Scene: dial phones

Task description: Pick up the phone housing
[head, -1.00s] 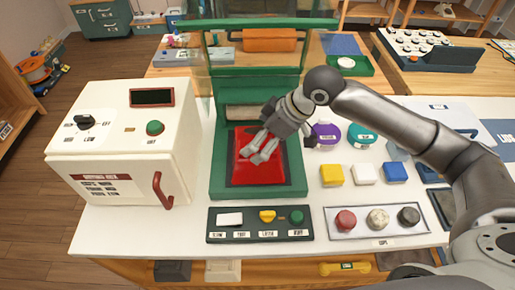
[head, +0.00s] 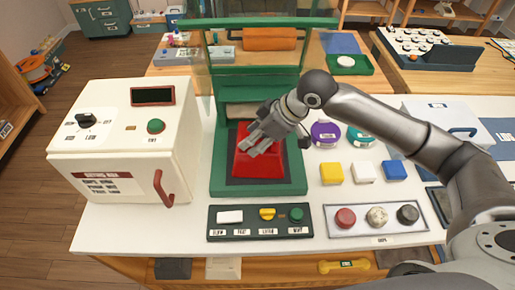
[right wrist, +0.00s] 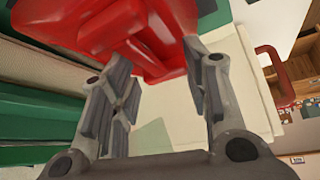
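The red phone housing (head: 258,165) is at the green press (head: 216,150), over its dark bed. My right gripper (head: 252,145) reaches it from the right, with its fingers on the housing's upper part. In the right wrist view the housing (right wrist: 120,30) fills the top, and the fingertips (right wrist: 158,65) are at its two sides, apart by the width of the part between them. The grip looks shut on the housing; the contact points are partly hidden. The housing seems slightly above the bed. My left gripper is in neither view.
A white machine (head: 125,150) with a red handle stands left of the press. A panel of buttons (head: 260,222) lies in front. Yellow, white and blue blocks (head: 363,173) and a tray of round caps (head: 376,217) are at right. The press's green uprights stand close behind the gripper.

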